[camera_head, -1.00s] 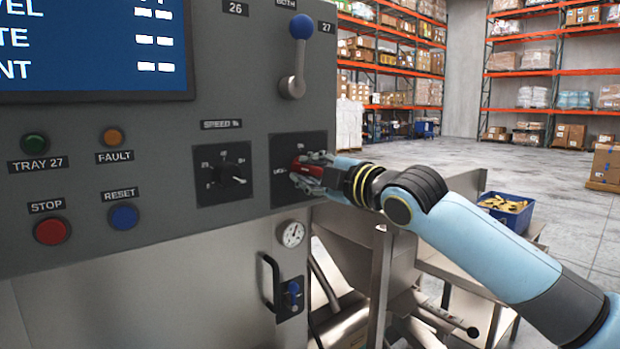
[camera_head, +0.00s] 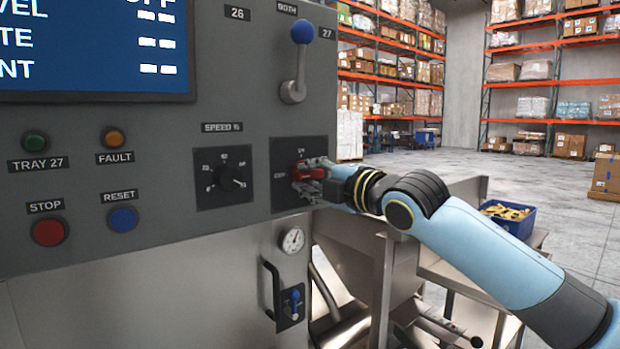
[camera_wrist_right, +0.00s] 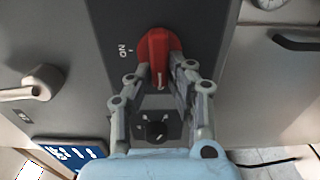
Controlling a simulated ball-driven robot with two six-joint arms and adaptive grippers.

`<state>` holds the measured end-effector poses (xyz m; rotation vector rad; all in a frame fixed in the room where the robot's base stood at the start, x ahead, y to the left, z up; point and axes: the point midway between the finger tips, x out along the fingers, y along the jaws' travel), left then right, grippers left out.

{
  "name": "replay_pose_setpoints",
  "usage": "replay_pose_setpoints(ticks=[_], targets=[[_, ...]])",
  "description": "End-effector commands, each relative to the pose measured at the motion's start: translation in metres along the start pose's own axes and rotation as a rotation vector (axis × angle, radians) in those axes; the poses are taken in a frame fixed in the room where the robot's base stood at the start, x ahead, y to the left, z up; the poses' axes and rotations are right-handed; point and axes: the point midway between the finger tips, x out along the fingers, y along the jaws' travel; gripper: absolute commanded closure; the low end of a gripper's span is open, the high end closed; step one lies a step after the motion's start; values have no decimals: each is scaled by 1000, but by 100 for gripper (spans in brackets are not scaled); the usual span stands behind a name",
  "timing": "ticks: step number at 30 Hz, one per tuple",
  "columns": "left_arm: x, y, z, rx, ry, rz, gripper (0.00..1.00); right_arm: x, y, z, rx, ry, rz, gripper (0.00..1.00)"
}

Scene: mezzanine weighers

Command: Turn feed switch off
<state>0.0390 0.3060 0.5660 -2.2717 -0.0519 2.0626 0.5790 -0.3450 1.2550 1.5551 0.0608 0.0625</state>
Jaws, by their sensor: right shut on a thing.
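The red feed switch (camera_head: 303,171) sits on a dark square plate (camera_head: 287,196) at the right end of the grey panel. My right gripper (camera_head: 308,180) is at the switch, and its fingers are shut on the red handle. The right wrist view shows the red handle (camera_wrist_right: 158,60) between the two fingers of my gripper (camera_wrist_right: 166,80). The lettering on the plate is partly hidden by the gripper. My left gripper does not show in either view.
Left of the switch is a speed dial (camera_head: 229,177). A blue-knobbed lever (camera_head: 294,88) stands above. Stop (camera_head: 50,232) and reset (camera_head: 123,219) buttons are at the lower left. A gauge (camera_head: 292,240) and a door handle (camera_head: 271,283) are below. A blue bin (camera_head: 512,222) stands at the right.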

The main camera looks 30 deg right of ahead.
Motion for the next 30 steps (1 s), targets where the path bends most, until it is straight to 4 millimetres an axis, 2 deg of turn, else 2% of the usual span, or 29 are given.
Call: replay_pose_setpoints(ticks=[2,3,7,17,27,30], targets=[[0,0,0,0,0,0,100,0,-2,0,-1,-1,-5,100],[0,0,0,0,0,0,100,0,-2,0,-1,-1,-5,77],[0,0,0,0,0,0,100,0,-2,0,0,-1,-4,60],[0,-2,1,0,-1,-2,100,-4,-2,0,-3,-1,-3,60],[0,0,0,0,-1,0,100,-54,-2,0,-8,2,-6,60],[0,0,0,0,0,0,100,-64,-3,1,-8,-2,-7,60]])
